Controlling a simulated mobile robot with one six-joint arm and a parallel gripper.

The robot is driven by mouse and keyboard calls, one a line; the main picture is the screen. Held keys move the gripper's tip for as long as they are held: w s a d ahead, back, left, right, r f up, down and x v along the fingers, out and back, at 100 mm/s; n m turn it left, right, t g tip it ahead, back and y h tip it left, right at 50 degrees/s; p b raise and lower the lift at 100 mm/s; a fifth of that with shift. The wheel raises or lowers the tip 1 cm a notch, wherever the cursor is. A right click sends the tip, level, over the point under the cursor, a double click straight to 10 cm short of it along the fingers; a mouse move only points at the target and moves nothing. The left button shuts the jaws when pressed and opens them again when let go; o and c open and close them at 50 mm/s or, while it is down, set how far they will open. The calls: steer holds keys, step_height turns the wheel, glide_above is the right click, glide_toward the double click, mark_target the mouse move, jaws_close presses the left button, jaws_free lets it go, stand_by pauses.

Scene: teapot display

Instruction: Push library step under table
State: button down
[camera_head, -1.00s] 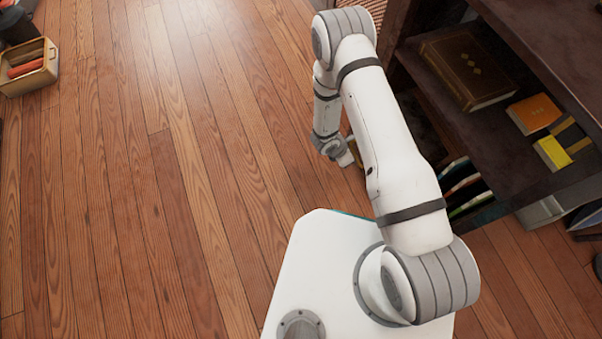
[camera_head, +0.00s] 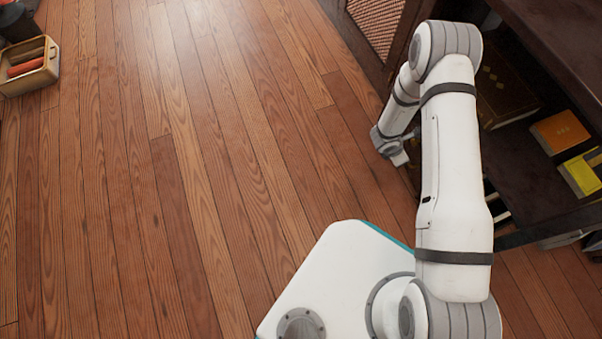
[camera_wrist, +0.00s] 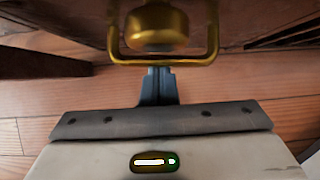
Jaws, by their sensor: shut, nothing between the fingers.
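My gripper (camera_head: 402,158) is low over the floor beside the dark wooden furniture at the right in the head view. In the wrist view its dark fingers (camera_wrist: 157,86) are shut and empty, pointing at a brass loop with a rounded knob (camera_wrist: 163,28). The loop sits in front of a dark wooden piece; I cannot tell whether the fingertips touch it. I cannot identify the library step or the table for certain. My arm hides part of the furniture in the head view.
Dark wooden shelving (camera_head: 525,190) at the right holds an orange book (camera_head: 559,131), a yellow book (camera_head: 580,175) and a large brown book (camera_head: 505,88). A tan box (camera_head: 30,70) stands at the far left. The wooden floor (camera_head: 190,170) between is clear.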

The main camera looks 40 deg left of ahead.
steer(key=shift+a+r, duration=0.1)
steer(key=shift+a, duration=0.1)
steer(key=s+a+r+p, duration=0.3)
steer(key=s+a+r, duration=0.2)
steer(key=s+r, duration=0.2)
steer(key=shift+s+r+p, duration=0.3)
steer(key=shift+r+p, duration=0.1)
steer(key=shift+r, duration=0.35)
